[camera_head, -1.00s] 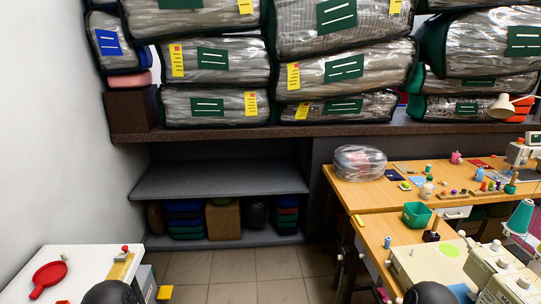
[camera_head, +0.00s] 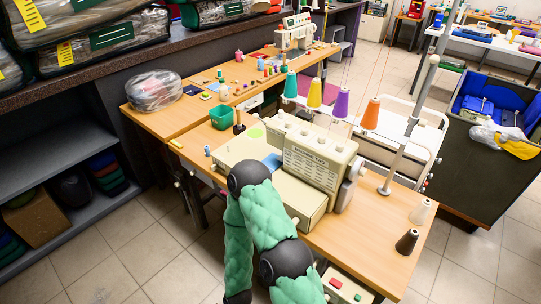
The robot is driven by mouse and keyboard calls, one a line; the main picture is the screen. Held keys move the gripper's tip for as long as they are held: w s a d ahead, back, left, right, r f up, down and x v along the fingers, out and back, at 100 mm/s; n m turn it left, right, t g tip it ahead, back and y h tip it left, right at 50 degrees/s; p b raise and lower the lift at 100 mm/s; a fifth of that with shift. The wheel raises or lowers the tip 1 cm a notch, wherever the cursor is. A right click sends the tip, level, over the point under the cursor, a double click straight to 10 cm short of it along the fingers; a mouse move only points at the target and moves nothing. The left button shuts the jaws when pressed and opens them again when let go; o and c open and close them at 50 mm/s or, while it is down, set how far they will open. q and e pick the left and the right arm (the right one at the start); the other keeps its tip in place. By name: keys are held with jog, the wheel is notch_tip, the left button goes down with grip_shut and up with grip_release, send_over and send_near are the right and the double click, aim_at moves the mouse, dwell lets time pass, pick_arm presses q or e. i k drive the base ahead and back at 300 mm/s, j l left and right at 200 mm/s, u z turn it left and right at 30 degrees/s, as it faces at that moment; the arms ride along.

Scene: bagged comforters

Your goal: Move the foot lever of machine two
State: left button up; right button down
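A beige sewing machine (camera_head: 318,160) with a printed label too small to read stands on the wooden table (camera_head: 385,235). Cones of teal, yellow, purple and orange thread stand behind it. I cannot tell whether it is machine two. No foot lever can be made out; the floor under this table is largely hidden by the tabletop and my arm. One of my arms, in green quilted covering with black joints, rises from the bottom edge in front of the machine. Neither gripper can be made out.
A second machine (camera_head: 296,32) stands farther back on the long table. A green bin (camera_head: 221,117) and a clear bagged bundle (camera_head: 154,90) sit at left. A control box (camera_head: 345,288) with red and green buttons is low at the front. Tiled floor (camera_head: 130,250) is open at left.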

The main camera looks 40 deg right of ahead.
aim_at(255, 116)
jog(key=z, duration=1.6)
